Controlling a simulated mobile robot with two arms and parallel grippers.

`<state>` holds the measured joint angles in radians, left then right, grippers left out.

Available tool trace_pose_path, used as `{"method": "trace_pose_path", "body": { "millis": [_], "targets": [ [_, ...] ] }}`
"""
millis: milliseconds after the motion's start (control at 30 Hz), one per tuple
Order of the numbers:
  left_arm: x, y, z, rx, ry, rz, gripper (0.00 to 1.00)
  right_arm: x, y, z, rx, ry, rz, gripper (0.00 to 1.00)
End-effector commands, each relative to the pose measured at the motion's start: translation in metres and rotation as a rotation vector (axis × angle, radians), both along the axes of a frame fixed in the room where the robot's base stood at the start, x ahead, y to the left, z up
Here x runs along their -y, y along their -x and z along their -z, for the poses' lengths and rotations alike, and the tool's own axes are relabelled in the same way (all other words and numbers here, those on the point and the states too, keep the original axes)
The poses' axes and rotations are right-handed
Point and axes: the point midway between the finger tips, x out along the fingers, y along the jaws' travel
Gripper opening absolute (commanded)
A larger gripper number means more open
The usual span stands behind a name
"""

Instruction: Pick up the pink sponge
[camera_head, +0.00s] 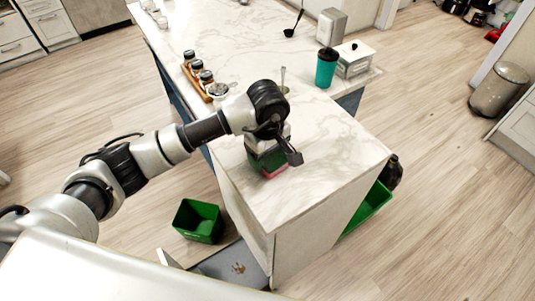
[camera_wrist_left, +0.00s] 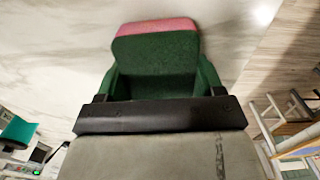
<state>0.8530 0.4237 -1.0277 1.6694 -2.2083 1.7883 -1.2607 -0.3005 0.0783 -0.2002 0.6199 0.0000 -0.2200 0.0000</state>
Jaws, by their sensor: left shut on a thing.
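The pink sponge (camera_head: 274,172) shows as a small pink edge low under my left gripper (camera_head: 267,159), over the near part of the marble counter. In the left wrist view the pink sponge (camera_wrist_left: 158,26) is a pink strip beyond the green parts at the gripper (camera_wrist_left: 156,70). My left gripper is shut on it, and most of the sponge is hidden. I cannot tell whether it touches the counter. My right gripper is not in view.
On the marble counter (camera_head: 325,150) stand a teal tumbler (camera_head: 326,69), a white-lidded box (camera_head: 354,59) and a rack of spice jars (camera_head: 197,70). Green bins (camera_head: 197,221) (camera_head: 367,209) are below on both sides. The counter right of my gripper is clear.

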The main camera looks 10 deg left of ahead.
Motion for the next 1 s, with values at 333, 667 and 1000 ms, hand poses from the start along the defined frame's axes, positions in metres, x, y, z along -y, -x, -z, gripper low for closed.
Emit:
{"method": "trace_pose_path", "body": {
  "millis": [333, 667, 1000],
  "targets": [
    [0.0, -0.002, -0.028, 0.006, 0.0, 0.0, 0.46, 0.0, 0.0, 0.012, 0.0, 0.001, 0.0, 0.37],
    [-0.021, 0.053, -0.073, 0.005, 0.0, 0.003, 0.46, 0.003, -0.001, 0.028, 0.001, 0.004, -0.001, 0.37],
    [-0.04, 0.101, -0.106, 0.004, 0.0, 0.001, 0.46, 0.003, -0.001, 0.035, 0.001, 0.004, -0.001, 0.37]
  ]
}}
